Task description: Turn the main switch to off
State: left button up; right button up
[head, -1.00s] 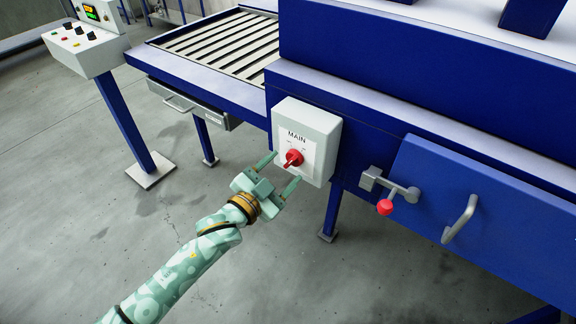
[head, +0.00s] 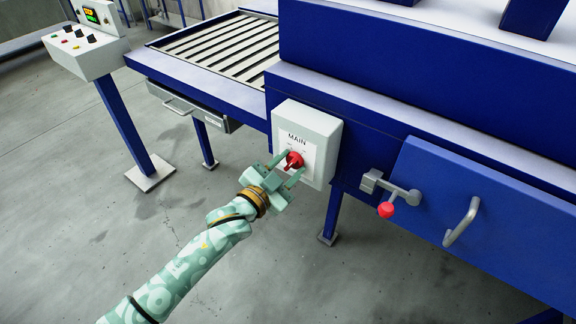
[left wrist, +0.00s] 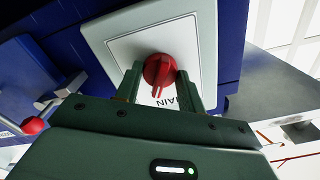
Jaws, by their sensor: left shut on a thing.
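The main switch is a red rotary knob (head: 294,160) on a pale grey box (head: 321,150) labelled MAIN, fixed to the front of the blue machine. My left gripper (head: 285,170) is at the box, one finger on each side of the knob, shut on it. In the left wrist view the red knob (left wrist: 159,70) sits between the fingertips, with its pointer ridge towards the lower part of that picture. The fingers hide part of the label, and the position marks are too small to read. My right gripper is in neither view.
A red-tipped latch handle (head: 386,209) and a grey door handle (head: 461,221) are to the right of the box. A control pedestal (head: 100,58) stands at the far left, beside a roller conveyor (head: 225,45). The floor in front is clear.

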pick_arm(q)
jog(key=n+p, duration=0.2)
jog(key=shift+r+n+p, duration=0.2)
jog(key=shift+n+p, duration=0.15)
jog(key=shift+n, duration=0.05)
jog(key=n+p, duration=0.1)
jog(key=n, duration=0.1)
jog(key=shift+n+p, duration=0.35)
jog(key=shift+n, duration=0.05)
jog(key=n+p, duration=0.1)
jog(key=n, duration=0.1)
jog(key=shift+f+n, duration=0.1)
jog(key=shift+n, duration=0.2)
jog(key=shift+f+n+p, duration=0.1)
jog(key=shift+n+p, duration=0.35)
jog(key=shift+n, duration=1.25)
jog(key=o, duration=1)
jog(key=shift+c, duration=0.2)
jog(key=shift+a, duration=0.1)
